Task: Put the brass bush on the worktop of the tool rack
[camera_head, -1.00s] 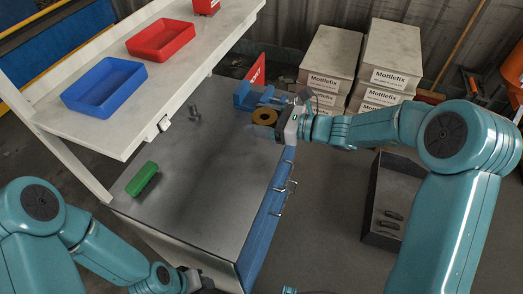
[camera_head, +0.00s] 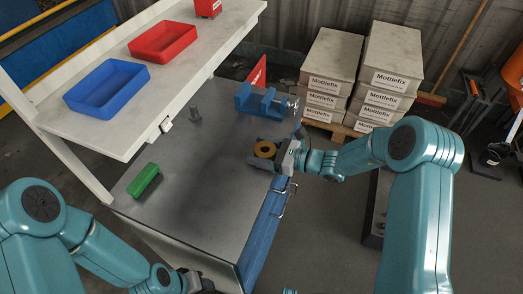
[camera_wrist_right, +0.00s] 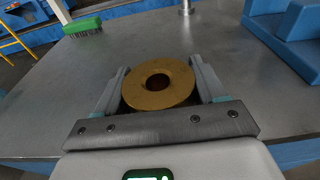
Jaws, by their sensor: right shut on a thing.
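The brass bush (camera_head: 265,149) is a short ring with a dark hole, held between the fingers of my right gripper (camera_head: 266,156) over the right edge of the worktop (camera_head: 205,180). In the right wrist view the bush (camera_wrist_right: 158,84) sits between the two fingers of the gripper (camera_wrist_right: 158,88), hole facing up. I cannot tell whether the bush touches the worktop. The worktop is the grey metal top of the tool rack. My left gripper (camera_head: 200,284) is at the bottom edge, mostly cut off.
A blue vise (camera_head: 262,101) stands at the worktop's far right corner. A shelf with blue (camera_head: 106,86) and red (camera_head: 162,40) trays overhangs the left. The worktop's middle is clear.

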